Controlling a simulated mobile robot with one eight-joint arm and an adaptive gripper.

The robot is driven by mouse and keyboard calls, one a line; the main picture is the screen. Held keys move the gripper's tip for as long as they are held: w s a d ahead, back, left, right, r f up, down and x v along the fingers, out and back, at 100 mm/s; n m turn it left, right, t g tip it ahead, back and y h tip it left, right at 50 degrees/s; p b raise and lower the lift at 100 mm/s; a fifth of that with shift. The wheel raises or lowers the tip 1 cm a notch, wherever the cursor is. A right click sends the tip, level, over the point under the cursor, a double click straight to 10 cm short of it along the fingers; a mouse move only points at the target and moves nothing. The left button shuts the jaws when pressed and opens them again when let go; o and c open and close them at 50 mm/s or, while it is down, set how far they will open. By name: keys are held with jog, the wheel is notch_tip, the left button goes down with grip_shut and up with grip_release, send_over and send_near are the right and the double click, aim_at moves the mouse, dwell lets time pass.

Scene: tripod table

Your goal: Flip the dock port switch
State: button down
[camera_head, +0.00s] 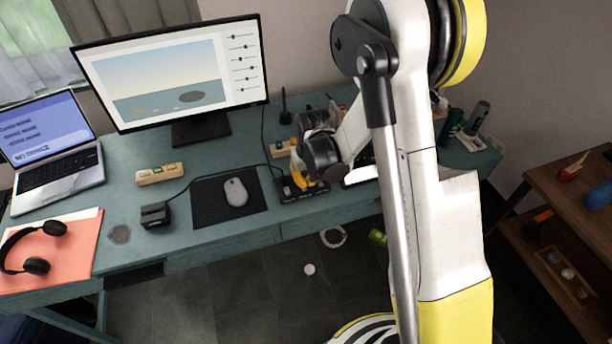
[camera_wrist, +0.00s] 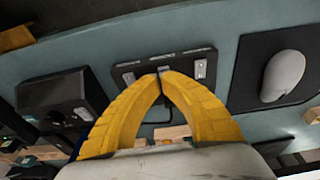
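The dock (camera_head: 303,192) is a low black box on the teal desk, right of the mouse pad in the head view. In the wrist view the dock (camera_wrist: 148,68) shows a dark top with small silver pieces: one at left (camera_wrist: 128,78), one in the middle (camera_wrist: 164,70) and one at right (camera_wrist: 201,68). My gripper (camera_wrist: 163,74) has its yellow fingertips together at the middle piece, which they partly cover. I cannot tell whether they touch it. In the head view my gripper (camera_head: 294,172) is low over the dock, and the arm hides part of the desk behind.
A grey mouse (camera_head: 236,192) lies on a black pad (camera_head: 203,209) beside the dock. A black box (camera_wrist: 57,94) stands on the dock's other side in the wrist view. A monitor (camera_head: 180,75), laptop (camera_head: 55,150) and headphones (camera_head: 35,265) occupy the desk's left half.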

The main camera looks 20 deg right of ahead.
jog(key=shift+f, duration=0.2)
jog(key=shift+s+f+b, duration=0.25)
jog(key=shift+f+b, duration=0.3)
jog(key=shift+b, duration=0.45)
jog(key=shift+s+r+p, duration=0.1)
jog(key=shift+r+p, duration=0.15)
jog(key=shift+p, duration=0.05)
jog(key=shift+w+r, duration=0.1)
jog(key=shift+w, duration=0.8)
